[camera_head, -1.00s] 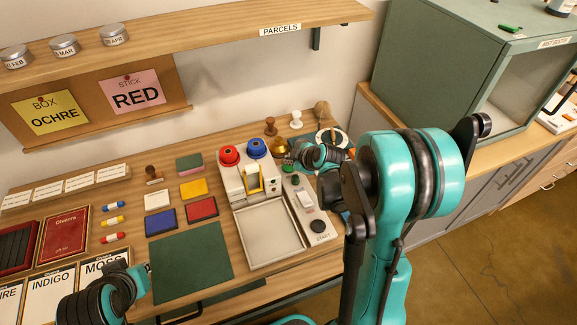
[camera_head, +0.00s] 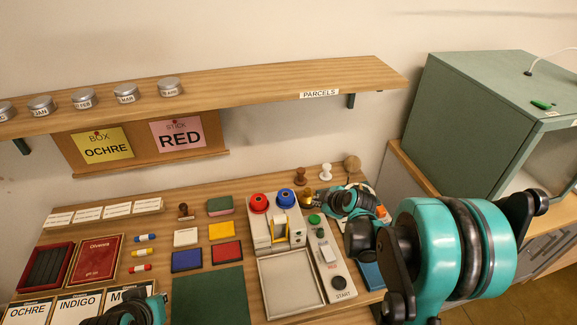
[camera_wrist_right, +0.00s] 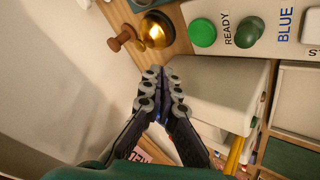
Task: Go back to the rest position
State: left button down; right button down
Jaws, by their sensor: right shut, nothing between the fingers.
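My right arm reaches in from the right in the head view. Its gripper (camera_head: 322,203) is over the back right of the pigment table (camera_head: 222,283), close to a brass bell-like dome (camera_head: 307,198). In the right wrist view the fingers (camera_wrist_right: 164,73) are together and empty, and the brass dome (camera_wrist_right: 157,30) lies just beyond their tips. My left gripper (camera_head: 150,300) shows only partly at the bottom left of the head view, by the label cards. Its fingers are too hidden to judge.
A machine with red (camera_head: 260,202) and blue knobs and a START panel (camera_head: 343,291) stands beside the right gripper. A wooden shelf (camera_head: 230,92) hangs above the back. A green cabinet (camera_head: 470,125) stands at the right. The green mat (camera_head: 208,297) is clear.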

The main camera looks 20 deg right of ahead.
jog(key=s+a+r+m, duration=0.2)
jog(key=s+a+m, duration=0.1)
jog(key=s, duration=0.4)
jog(key=s+a+r+m+g, duration=0.1)
jog(key=s+a+r+m, duration=0.2)
jog(key=s, duration=0.5)
jog(key=s+a+r+m+g+h, duration=0.1)
jog(key=s+a+r+m, duration=0.2)
jog(key=s, duration=0.5)
jog(key=shift+s+a+m, duration=0.15)
jog(key=shift+a+m, duration=0.65)
jog(key=shift+a, duration=0.2)
